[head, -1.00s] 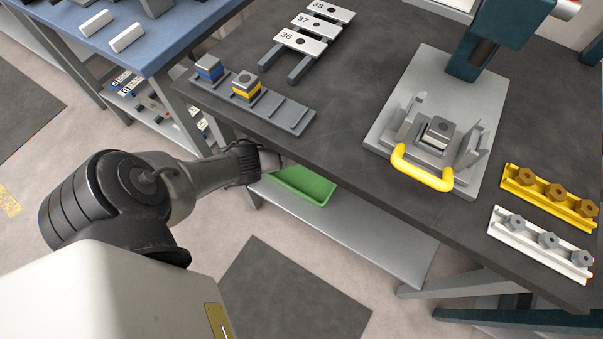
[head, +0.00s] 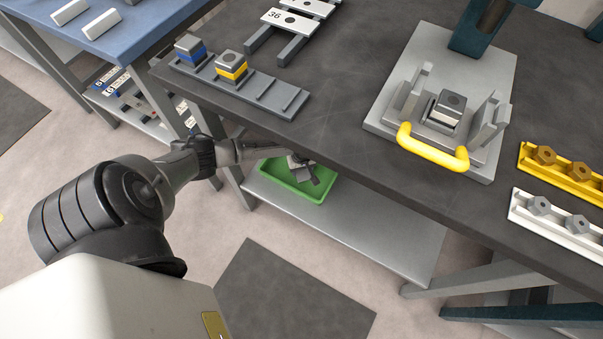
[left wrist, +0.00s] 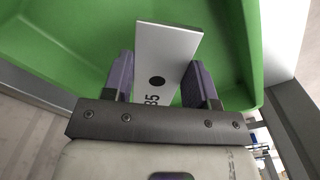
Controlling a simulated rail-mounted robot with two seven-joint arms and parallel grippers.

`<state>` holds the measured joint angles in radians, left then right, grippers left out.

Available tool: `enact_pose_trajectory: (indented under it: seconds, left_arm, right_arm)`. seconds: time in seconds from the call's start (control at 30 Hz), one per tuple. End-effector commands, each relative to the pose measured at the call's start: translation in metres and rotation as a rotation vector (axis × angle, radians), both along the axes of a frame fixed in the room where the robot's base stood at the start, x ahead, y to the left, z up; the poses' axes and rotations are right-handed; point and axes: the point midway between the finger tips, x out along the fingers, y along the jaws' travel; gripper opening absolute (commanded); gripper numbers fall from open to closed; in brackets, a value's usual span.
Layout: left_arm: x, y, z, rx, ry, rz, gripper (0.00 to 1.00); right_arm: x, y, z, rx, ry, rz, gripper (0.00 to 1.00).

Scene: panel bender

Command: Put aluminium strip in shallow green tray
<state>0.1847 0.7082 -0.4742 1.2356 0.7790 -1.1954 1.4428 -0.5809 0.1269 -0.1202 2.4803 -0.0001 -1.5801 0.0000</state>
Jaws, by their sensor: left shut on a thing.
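The aluminium strip (left wrist: 167,62) is a pale flat plate with a dark round hole and a printed number. In the left wrist view it lies between the two fingers of my left gripper (head: 303,172), which is shut on it. The shallow green tray (head: 289,190) sits on the shelf under the dark bench in the head view. My left gripper is over the tray, and the tray's green inside (left wrist: 55,35) fills most of the left wrist view behind the strip. Whether the strip touches the tray floor I cannot tell. My right gripper is not in view.
The dark bench top (head: 345,125) overhangs the grey shelf (head: 350,225), close above my left gripper. A bench leg (head: 232,185) stands left of the tray. The shelf right of the tray is clear. A yellow-handled fixture (head: 432,148) stands on the bench.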

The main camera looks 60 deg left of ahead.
Motion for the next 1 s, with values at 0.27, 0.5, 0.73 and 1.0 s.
enact_pose_trajectory:
  seconds: [0.27,0.5,0.73,1.0]
  left_arm:
    - [0.001,0.001,-0.034,0.001,-0.002,0.001,0.27]
    - [0.000,0.001,-0.033,0.002,-0.001,0.001,0.27]
    - [0.000,0.000,-0.038,0.001,0.000,0.001,0.27]
    - [-0.003,0.000,-0.050,0.003,0.004,0.000,0.27]
  right_arm:
    - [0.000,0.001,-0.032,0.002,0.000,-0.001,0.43]
    - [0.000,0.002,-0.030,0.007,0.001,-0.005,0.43]
    - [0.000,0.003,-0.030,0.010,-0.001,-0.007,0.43]
    - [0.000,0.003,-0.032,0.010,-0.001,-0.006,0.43]
